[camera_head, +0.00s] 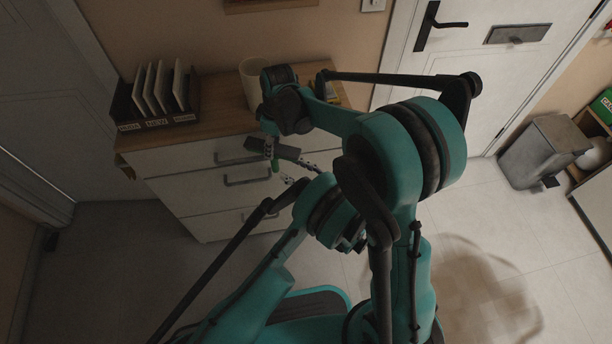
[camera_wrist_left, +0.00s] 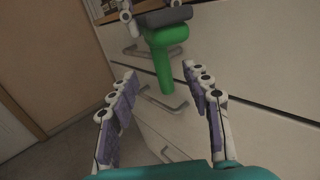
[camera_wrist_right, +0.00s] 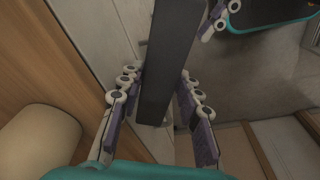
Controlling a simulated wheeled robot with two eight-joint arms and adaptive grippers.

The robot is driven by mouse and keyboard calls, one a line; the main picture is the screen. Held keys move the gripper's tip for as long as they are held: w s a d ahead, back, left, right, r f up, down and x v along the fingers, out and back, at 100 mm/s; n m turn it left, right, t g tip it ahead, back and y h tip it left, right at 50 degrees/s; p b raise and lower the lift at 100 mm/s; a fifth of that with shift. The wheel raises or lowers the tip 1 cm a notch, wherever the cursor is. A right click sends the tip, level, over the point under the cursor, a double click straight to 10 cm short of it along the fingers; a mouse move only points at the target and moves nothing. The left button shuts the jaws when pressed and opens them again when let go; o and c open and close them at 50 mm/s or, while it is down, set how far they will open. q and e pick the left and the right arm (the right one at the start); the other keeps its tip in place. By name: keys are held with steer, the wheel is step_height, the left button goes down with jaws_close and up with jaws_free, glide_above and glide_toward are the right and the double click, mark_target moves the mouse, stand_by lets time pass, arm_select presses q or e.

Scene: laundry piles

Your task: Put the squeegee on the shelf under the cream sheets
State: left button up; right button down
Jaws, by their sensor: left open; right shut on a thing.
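The squeegee has a dark grey bar-like head (camera_head: 287,153) and a green handle (camera_wrist_left: 166,62). My right gripper (camera_wrist_right: 158,76) is shut on the dark head, which lies between its fingers in the right wrist view. It holds the squeegee in the air in front of the drawer fronts. My left gripper (camera_wrist_left: 160,73) is open, its fingers spread on either side of the green handle's hanging end without visible contact. In the head view the left gripper (camera_head: 299,173) is just below the squeegee, partly hidden by my arms. I see no cream sheets or shelf under them.
A white chest of drawers (camera_head: 190,187) with a wooden top stands close ahead. On it are a file rack (camera_head: 157,95) and a cream pot (camera_head: 251,80). A grey bin (camera_head: 538,150) stands at right beside a wooden shelf unit (camera_head: 592,122). Floor is clear at left.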

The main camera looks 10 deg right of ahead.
mark_target(278, 162)
arm_select(q)
steer(key=x, duration=0.7)
jaws_close()
arm_select(e)
steer(key=c, duration=1)
jaws_free()
steer(key=shift+r, duration=0.1)
